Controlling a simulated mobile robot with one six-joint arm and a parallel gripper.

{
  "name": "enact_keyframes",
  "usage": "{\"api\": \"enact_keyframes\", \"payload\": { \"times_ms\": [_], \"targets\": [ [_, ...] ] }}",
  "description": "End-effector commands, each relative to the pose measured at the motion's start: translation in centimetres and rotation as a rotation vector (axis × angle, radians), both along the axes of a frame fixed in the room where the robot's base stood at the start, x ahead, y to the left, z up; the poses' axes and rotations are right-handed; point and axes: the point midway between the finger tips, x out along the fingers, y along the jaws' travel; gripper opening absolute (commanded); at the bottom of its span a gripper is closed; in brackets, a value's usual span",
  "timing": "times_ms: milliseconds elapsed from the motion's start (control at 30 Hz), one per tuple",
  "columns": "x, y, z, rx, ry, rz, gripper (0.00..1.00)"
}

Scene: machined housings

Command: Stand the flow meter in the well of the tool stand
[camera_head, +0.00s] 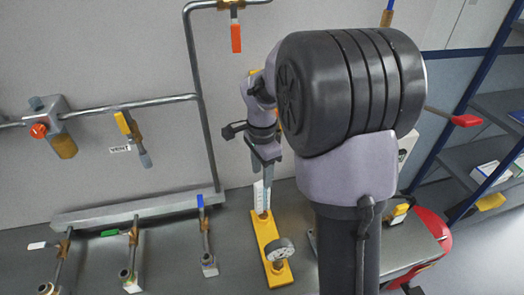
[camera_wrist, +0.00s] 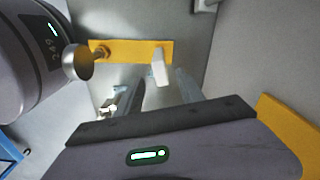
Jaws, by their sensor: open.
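A slim, pale upright piece with scale marks, which looks like the flow meter (camera_head: 259,196), stands at the far end of a yellow base. I take that base to be the tool stand (camera_head: 267,230). In the wrist view the flow meter (camera_wrist: 160,68) is a white block over the right part of the yellow base (camera_wrist: 125,46). My gripper (camera_head: 263,178) points down at its upper part. In the wrist view my gripper (camera_wrist: 168,77) has its fingers apart, with the white block near their tips. The well and the flow meter's foot are not clear.
A round gauge (camera_head: 281,250) rises from the near end of the yellow base. Several valves with coloured levers, one blue-handled (camera_head: 206,235), stand left on the grey bench (camera_head: 180,270). Pipes (camera_head: 150,103) run along the wall behind. A red curved object (camera_head: 433,226) lies right.

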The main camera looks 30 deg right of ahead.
Motion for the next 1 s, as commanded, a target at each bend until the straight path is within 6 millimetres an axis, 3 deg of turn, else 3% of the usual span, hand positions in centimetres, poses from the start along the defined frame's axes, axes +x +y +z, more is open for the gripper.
{"api": "enact_keyframes", "payload": {
  "times_ms": [33,100,300,900,1000],
  "targets": [
    [0.1,0.0,2.0,-0.001,-0.003,0.001,0.45],
    [0.0,0.0,4.0,-0.001,-0.002,0.0,0.45],
    [0.0,0.0,7.3,0.0,0.0,0.0,0.45],
    [-0.1,0.1,7.7,0.0,-0.001,0.004,0.45],
    [-1.4,1.4,8.2,0.005,-0.045,0.088,0.45]
  ]
}}
